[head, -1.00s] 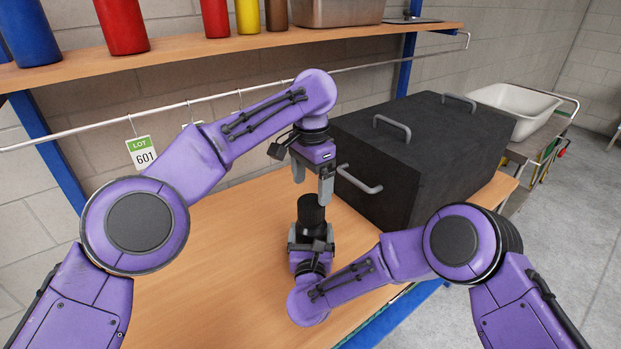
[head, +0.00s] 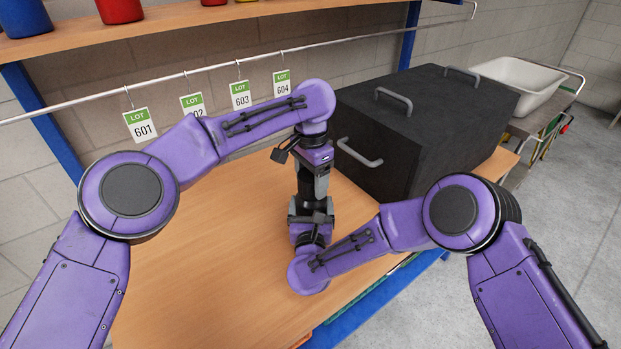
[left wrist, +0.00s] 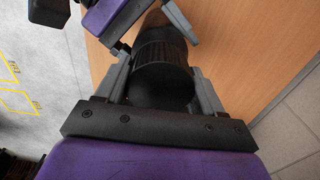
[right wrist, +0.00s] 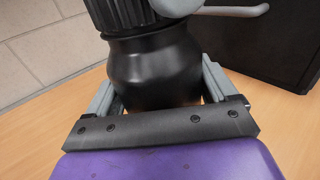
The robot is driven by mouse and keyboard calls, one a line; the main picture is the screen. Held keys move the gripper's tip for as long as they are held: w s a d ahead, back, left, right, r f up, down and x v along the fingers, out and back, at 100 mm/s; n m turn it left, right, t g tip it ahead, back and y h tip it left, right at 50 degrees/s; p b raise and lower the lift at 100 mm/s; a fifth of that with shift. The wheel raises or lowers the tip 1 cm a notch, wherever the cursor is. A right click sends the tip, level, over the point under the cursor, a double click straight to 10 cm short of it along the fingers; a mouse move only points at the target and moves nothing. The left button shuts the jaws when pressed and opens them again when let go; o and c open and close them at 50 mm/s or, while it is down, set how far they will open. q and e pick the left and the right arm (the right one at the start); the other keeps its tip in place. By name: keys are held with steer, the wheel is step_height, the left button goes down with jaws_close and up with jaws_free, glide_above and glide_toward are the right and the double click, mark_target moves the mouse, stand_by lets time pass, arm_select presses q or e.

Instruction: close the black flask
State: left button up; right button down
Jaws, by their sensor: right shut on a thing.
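The black flask (right wrist: 155,68) stands upright on the table, with its ribbed black cap (right wrist: 125,14) on top. I cannot tell how tightly the cap sits. My right gripper (head: 311,216) is shut on the flask's body, with a finger on each side in the right wrist view. My left gripper (head: 313,180) is right above it, pointing down. In the left wrist view, its open fingers stand on either side of the cap (left wrist: 162,75). In the head view the grippers hide most of the flask.
A large black box (head: 425,130) with grey handles stands close on the right of the table (head: 200,270). A rail with hanging lot tags (head: 241,95) and a shelf (head: 200,38) run behind. The table's left side is clear.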

arm_select(q)
steer(key=o, duration=1.2)
arm_select(e)
steer(key=shift+f, duration=0.1)
arm_select(q)
steer(key=shift+o, duration=0.2)
step_height(320, 180, up, 12)
steer(key=shift+s, duration=0.2)
arm_select(e)
jaws_free()
arm_select(q)
step_height(320, 180, down, 3)
steer(key=b, duration=0.3)
steer(key=shift+f, duration=0.1)
arm_select(e)
steer(key=s, duration=1)
steer(key=shift+s, duration=0.3)
